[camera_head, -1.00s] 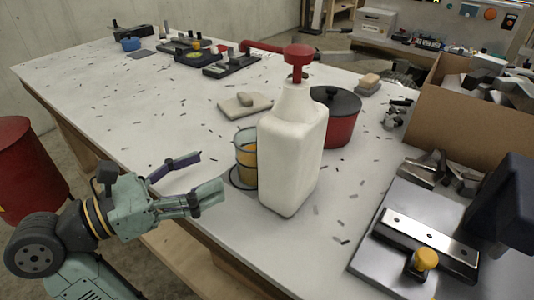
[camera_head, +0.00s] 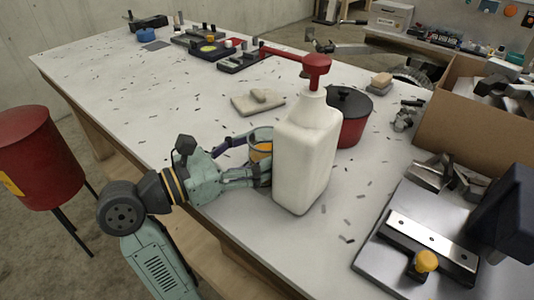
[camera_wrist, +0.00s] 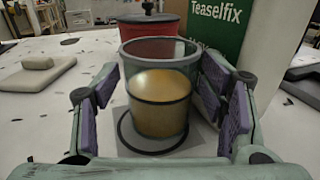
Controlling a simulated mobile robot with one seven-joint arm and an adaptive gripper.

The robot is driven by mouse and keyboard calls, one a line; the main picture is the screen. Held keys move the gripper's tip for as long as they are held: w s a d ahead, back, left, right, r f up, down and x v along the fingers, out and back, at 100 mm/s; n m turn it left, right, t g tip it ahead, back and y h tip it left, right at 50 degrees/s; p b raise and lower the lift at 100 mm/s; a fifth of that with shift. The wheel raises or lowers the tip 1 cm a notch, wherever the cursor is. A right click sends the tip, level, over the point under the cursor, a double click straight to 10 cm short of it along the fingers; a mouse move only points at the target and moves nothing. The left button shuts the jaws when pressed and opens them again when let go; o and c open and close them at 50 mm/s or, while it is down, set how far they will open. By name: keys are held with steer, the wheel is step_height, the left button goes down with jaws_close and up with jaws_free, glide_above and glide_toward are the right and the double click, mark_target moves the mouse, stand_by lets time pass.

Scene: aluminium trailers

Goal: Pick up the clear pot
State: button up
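The clear pot (camera_wrist: 160,85) is a see-through container with an amber lower part, and it stands upright on the table. In the wrist view it sits between the two purple-padded fingers of my gripper (camera_wrist: 168,105). The fingers are spread, with a small gap visible at the left side; contact on the right is unclear. In the head view the pot (camera_head: 261,150) is partly hidden behind the white pump bottle (camera_head: 306,155), and my gripper (camera_head: 250,160) reaches around it from the left.
The white pump bottle with a red top stands close to the right of my gripper. A red pot with a dark lid (camera_head: 352,120) stands behind it. A grey pad (camera_head: 257,103) lies beyond the clear pot. A metal plate tool (camera_head: 425,245) and cardboard box (camera_head: 470,125) occupy the right side.

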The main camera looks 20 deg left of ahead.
steer(key=c, duration=1)
